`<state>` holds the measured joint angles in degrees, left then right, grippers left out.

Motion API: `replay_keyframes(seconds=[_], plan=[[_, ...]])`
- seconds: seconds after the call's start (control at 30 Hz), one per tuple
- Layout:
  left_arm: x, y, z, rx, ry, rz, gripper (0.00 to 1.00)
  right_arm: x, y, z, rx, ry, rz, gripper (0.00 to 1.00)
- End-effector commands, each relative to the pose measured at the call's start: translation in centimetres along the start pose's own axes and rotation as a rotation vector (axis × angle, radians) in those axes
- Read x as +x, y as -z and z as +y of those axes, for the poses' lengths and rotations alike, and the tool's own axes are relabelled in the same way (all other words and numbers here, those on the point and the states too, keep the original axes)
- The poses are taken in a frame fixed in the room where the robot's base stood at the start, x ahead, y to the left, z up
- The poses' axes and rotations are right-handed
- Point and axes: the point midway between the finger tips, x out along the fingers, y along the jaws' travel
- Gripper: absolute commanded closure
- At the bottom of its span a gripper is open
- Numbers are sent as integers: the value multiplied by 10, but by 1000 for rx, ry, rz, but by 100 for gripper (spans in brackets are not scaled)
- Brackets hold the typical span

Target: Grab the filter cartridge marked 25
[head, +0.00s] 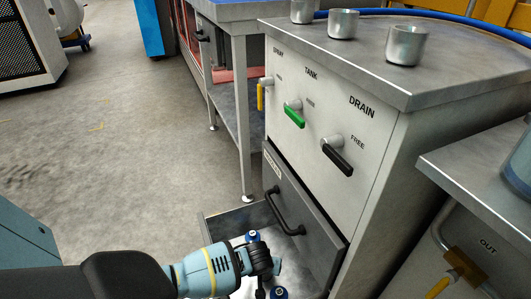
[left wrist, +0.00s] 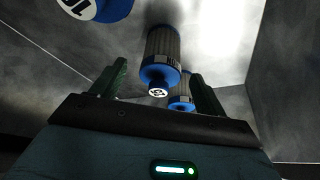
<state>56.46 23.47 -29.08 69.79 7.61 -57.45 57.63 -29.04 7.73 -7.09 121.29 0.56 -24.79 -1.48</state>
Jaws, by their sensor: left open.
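In the left wrist view a grey pleated filter cartridge (left wrist: 163,48) with a blue end cap lies between the fingers of my left gripper (left wrist: 160,72). Its white cap label has a dark mark too small to read surely. A second blue-capped cartridge (left wrist: 181,104) is just to its right. A third blue cap (left wrist: 100,8) is cut off at the top left, its mark only partly shown. In the head view my left gripper (head: 263,262) reaches into the open drawer and hides part of it. Blue caps show behind it (head: 252,236) and below it (head: 279,292). My left gripper is open.
The cabinet above carries yellow, green (head: 294,117) and black (head: 338,157) valve levers. Metal cups (head: 407,46) stand on top. Floor at left is clear.

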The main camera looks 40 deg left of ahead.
Motion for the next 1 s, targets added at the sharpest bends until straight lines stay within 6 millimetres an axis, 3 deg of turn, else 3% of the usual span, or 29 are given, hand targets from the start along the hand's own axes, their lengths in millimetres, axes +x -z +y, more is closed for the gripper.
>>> replay_keyframes(seconds=[0.17, 0.5, 0.8, 1.0], plan=[[9, -1, -1, 1, 0, -1, 26, 6, -4, 0, 2, 1, -6, 64], [48, -2, -3, 1, 1, -1, 26, 33, -19, 2, 5, 4, -30, 64], [51, -1, -2, 1, -1, 1, 26, 34, -19, 2, 5, 4, -31, 64], [51, -1, -2, 1, -1, 1, 50, 34, -19, 2, 5, 4, -31, 64]])
